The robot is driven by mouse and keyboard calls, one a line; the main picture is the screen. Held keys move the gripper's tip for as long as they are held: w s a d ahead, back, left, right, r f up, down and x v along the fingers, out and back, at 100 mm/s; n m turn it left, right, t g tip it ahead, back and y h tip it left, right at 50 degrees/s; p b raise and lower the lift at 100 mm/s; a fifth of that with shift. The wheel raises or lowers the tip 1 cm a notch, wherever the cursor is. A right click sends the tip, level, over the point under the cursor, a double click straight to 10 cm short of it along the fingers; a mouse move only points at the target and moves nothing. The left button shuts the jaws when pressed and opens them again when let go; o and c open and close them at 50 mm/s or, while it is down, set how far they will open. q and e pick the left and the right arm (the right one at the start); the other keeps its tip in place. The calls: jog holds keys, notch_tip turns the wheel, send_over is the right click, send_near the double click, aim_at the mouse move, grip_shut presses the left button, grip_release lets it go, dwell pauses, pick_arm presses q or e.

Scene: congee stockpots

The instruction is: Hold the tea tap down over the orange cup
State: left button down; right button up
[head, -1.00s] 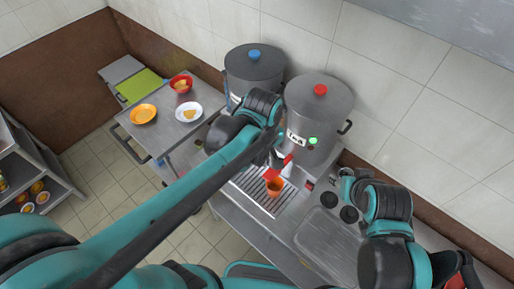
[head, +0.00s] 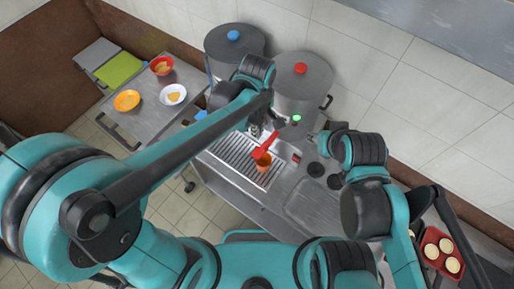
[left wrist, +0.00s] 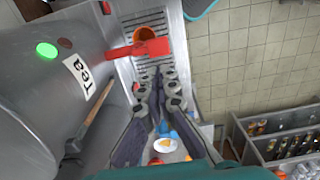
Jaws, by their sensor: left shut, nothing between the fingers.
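The steel tea pot (head: 303,85) has a red knob and a lit green light; its "Tea" label (left wrist: 85,72) shows in the left wrist view. Its red tap lever (head: 266,146) sticks out above the orange cup (head: 263,162). The cup stands on the drip tray (head: 232,158), partly hidden behind the lever (left wrist: 145,48) in the left wrist view (left wrist: 142,34). My left gripper (left wrist: 158,76) is shut and empty, its tips close to the lever; contact is unclear. My right arm is right of the pot; its jaws are not clear.
A second pot with a blue knob (head: 233,42) stands left of the tea pot. A side table (head: 150,122) holds an orange plate (head: 127,100), a white plate (head: 174,94) and a red bowl (head: 162,66). A red tray (head: 429,238) is at right.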

aim_at(257, 154)
pick_arm(q)
notch_tip(257, 154, down, 12)
dwell(0.4)
jog(key=shift+s+a+f+t+b, duration=0.1)
jog(key=shift+s+f+t+b, duration=0.15)
jog(key=shift+b, duration=0.45)
